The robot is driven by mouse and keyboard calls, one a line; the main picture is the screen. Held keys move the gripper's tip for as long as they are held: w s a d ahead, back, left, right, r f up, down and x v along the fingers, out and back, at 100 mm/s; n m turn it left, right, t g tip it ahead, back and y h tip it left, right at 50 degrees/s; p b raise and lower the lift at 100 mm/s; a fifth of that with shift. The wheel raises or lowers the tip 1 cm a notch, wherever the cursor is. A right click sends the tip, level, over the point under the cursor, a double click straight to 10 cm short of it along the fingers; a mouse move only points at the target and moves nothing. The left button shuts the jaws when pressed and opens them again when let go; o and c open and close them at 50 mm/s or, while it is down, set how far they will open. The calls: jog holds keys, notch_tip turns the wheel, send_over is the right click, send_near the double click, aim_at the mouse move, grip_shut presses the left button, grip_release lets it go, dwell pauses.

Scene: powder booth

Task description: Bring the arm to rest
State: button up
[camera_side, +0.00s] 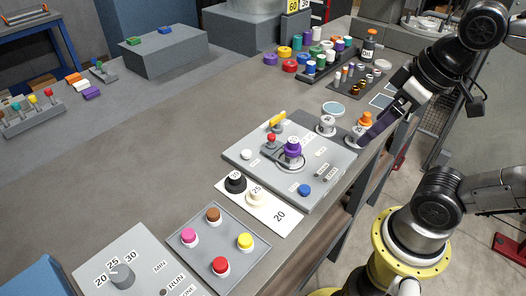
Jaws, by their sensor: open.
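My gripper (376,128) is at the right of the bench, at the end of my black and grey arm. Its dark fingers point down and to the left, close beside an orange-topped piece (365,118) on a light round base. The fingers look open, with nothing seen held between them. I cannot tell whether they touch that piece. My arm reaches in from the right edge of the view.
Left of my gripper is a grey panel (240,157) with a purple knob (292,146). A white-based grey knob (326,124) stands nearby. Several coloured jars and a dark bottle (369,46) stand behind. The left bench surface (120,150) is mostly clear.

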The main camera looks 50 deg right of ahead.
jog(key=shift+w+f+t, duration=0.2)
jog(key=shift+w+f, duration=0.1)
jog(key=shift+f, duration=0.3)
jog(key=shift+w+f+t, duration=0.2)
jog(key=shift+w+f, duration=0.05)
jog(key=shift+f, duration=0.3)
jog(key=shift+c, duration=0.2)
dwell(0.6)
